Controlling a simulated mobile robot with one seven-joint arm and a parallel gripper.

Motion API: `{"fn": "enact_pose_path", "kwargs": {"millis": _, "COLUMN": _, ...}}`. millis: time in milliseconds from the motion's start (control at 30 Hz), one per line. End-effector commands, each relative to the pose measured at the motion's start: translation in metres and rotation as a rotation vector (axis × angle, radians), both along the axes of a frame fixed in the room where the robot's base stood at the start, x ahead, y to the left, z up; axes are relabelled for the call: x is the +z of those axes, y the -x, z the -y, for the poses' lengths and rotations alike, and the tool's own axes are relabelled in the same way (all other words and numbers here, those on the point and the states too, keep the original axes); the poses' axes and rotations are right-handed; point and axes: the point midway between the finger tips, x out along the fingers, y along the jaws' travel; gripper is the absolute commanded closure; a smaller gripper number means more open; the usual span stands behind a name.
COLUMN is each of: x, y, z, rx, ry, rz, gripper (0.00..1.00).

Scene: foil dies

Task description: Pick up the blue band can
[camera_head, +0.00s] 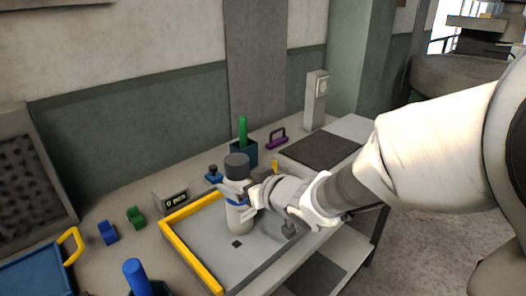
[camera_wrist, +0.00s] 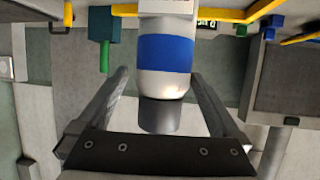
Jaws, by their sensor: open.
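The blue band can (camera_head: 238,213) is a pale, upright bottle-like can with a dark grey cap and a blue band. It stands on the grey tray (camera_head: 178,245) with yellow edging. In the wrist view the can (camera_wrist: 166,55) appears upside down, its cap between the fingers. My gripper (camera_head: 240,192) is at the can's upper body in the head view.
A dark teal holder (camera_head: 243,152) with a green handle and a purple-handled item (camera_head: 277,139) stand behind the tray. A small display box (camera_head: 171,201), a green block (camera_head: 135,217) and a blue block (camera_head: 107,233) sit left. A blue cylinder (camera_head: 137,275) stands at the front.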

Motion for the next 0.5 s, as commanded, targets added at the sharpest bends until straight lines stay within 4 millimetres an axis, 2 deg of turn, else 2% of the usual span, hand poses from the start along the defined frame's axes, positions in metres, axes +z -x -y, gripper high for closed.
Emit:
{"fn": "enact_pose_path", "kwargs": {"millis": 200, "x": -0.013, "y": -0.022, "z": -0.023, "rx": 0.001, "ry": 0.0, "rz": -0.002, "gripper": 0.0}}
{"fn": "enact_pose_path", "kwargs": {"millis": 500, "x": -0.016, "y": -0.032, "z": -0.031, "rx": 0.0, "ry": 0.0, "rz": 0.0, "gripper": 0.0}}
